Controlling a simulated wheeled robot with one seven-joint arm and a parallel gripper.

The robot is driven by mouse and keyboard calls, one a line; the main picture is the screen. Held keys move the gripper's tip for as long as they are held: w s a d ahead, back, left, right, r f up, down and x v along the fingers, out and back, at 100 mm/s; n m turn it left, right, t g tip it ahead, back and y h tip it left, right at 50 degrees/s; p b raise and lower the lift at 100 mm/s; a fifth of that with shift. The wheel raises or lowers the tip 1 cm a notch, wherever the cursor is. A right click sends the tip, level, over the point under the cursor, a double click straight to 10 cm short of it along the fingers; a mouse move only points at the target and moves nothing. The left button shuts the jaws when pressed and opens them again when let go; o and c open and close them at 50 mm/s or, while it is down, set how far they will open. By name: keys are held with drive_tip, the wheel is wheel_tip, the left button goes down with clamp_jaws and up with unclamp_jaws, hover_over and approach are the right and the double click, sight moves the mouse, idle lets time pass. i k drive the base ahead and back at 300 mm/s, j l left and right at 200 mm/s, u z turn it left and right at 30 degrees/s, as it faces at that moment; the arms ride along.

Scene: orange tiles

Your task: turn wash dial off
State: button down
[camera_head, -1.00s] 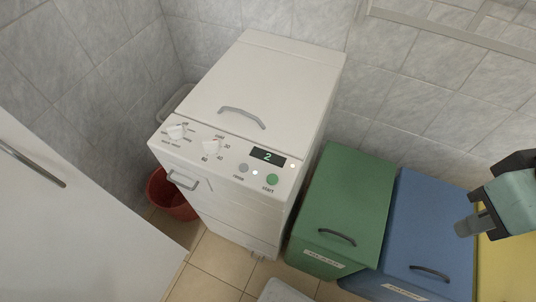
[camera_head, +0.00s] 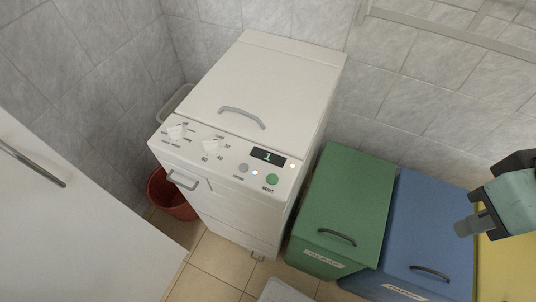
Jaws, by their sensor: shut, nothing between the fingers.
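The white top-loading washing machine (camera_head: 270,85) stands in the corner with its lid shut. On its sloped front panel, the left dial (camera_head: 176,132) is a white knob with small labels around it. A second white knob (camera_head: 211,147) sits to its right, among temperature numbers. The dark display (camera_head: 268,157) shows a green "1". A grey button (camera_head: 243,168) and a green start button (camera_head: 271,180) are below it. My gripper (camera_head: 464,229) is at the far right, over the blue bin, well away from the panel. It is shut and empty.
A green bin (camera_head: 345,205) and a blue bin (camera_head: 430,230) stand right of the machine, with a yellow one (camera_head: 505,255) beyond. A red bucket (camera_head: 170,195) is at the machine's left. A white door (camera_head: 70,220) fills the lower left.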

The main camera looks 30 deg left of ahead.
sight(176, 132)
drive_tip(key=u, duration=1.25)
